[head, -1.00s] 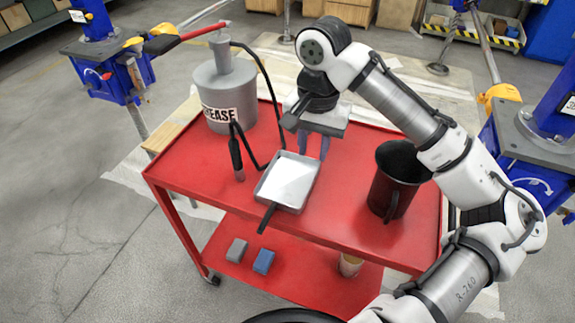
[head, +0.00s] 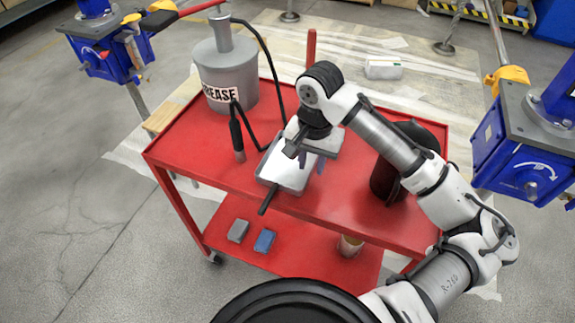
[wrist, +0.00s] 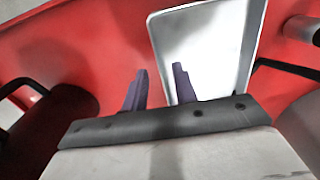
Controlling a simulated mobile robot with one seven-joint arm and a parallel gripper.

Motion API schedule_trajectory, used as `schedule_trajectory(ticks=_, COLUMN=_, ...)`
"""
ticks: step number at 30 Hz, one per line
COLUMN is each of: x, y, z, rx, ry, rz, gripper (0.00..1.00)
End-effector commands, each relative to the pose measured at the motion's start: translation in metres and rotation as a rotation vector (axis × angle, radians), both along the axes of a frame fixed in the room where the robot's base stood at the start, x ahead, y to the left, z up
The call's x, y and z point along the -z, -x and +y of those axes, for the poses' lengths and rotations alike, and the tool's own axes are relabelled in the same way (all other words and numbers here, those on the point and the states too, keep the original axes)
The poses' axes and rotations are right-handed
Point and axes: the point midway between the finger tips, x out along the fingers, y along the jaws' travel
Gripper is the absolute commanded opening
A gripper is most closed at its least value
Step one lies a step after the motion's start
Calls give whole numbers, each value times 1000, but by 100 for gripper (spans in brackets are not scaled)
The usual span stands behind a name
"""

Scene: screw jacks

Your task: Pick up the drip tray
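The drip tray is a shallow, pale grey square pan with a dark handle. In the head view the drip tray (head: 280,178) lies on the red cart, its handle pointing toward the front edge. My gripper (head: 311,164) is over the tray's right side and hides part of it. In the wrist view the drip tray (wrist: 215,45) fills the upper right. My gripper (wrist: 160,68) is open there, its two dark fingers apart and empty. The tray's left rim appears between the fingers; I cannot tell their height above it.
A grey grease bucket (head: 228,75) with a hose and dark nozzle stands left of the tray. A dark jug (head: 385,178) stands to the right, partly behind my arm. Two small blocks, grey (head: 238,231) and blue (head: 264,241), lie on the lower shelf.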

Motion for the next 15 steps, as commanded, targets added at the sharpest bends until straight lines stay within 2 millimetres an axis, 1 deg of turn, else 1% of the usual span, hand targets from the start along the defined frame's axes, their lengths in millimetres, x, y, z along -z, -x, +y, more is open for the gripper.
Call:
schedule_trajectory(ticks=1, x=7, y=0, z=-1, rx=2, ry=2, rz=2, gripper=28)
schedule_trajectory(ticks=4, x=17, y=0, z=0, rx=0, ry=1, rz=1, gripper=28)
schedule_trajectory(ticks=7, x=21, y=0, z=0, rx=0, ry=0, rz=-1, gripper=28)
schedule_trajectory(ticks=12, x=21, y=0, z=0, rx=0, ry=0, rz=-1, gripper=28)
schedule_trajectory(ticks=14, x=21, y=0, z=0, rx=0, ry=0, rz=-1, gripper=22)
schedule_trajectory(ticks=15, x=21, y=0, z=0, rx=0, ry=0, rz=-1, gripper=16)
